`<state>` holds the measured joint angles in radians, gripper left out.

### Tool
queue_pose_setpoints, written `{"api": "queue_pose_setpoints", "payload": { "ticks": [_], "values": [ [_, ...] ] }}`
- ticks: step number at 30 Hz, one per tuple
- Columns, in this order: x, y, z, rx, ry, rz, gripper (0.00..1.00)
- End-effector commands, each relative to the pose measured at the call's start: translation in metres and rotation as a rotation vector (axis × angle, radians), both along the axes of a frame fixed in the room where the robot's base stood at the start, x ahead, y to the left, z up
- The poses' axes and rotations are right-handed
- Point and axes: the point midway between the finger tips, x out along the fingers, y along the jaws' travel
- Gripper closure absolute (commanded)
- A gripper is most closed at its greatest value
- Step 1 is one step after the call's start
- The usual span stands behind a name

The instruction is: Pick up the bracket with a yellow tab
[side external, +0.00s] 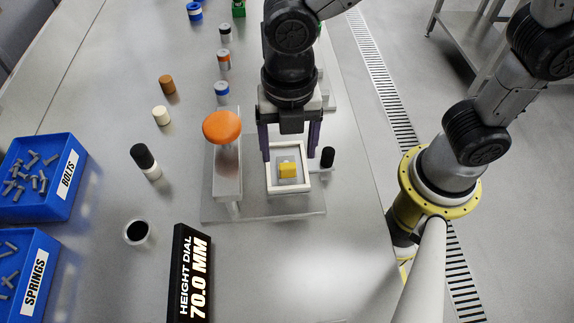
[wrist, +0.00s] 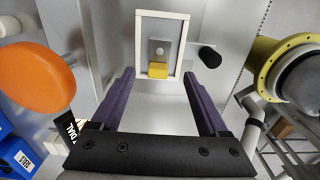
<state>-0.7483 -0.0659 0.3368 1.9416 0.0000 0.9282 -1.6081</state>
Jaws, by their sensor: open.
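The bracket is a small grey metal plate with a yellow tab (side external: 287,169), lying inside a white square frame (side external: 272,184) on a metal base plate (side external: 250,211). In the wrist view, the yellow tab (wrist: 158,70) is at the near side of the bracket's grey plate, within the white frame (wrist: 140,50). My gripper (side external: 289,152) is open and empty, with purple fingers spread above the frame. In the wrist view its fingertips (wrist: 158,76) are on either side of the tab and apart from it.
An orange-topped post (side external: 222,127) stands close left of my gripper. A black knob (side external: 327,157) is close right of the frame. Blue bins of bolts (side external: 62,208) and springs (side external: 40,283), a height dial reading 70.0 MM (side external: 187,275), and several small cylinders stand on the table.

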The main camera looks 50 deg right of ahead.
Motion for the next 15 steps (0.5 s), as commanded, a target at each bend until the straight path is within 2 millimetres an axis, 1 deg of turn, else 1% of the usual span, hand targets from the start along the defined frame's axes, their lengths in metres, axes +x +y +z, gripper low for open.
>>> {"api": "queue_pose_setpoints", "payload": {
  "ticks": [1,3,7,10,15],
  "values": [
    [-0.001,0.001,-0.008,-0.005,0.005,0.001,0.22],
    [-0.002,0.004,-0.019,-0.004,0.004,0.001,0.22],
    [-0.002,0.004,-0.036,-0.004,0.004,0.0,0.22],
    [-0.002,0.005,-0.042,-0.001,0.001,0.0,0.22],
    [-0.001,0.005,-0.044,0.0,0.0,0.0,0.22]
  ]
}}
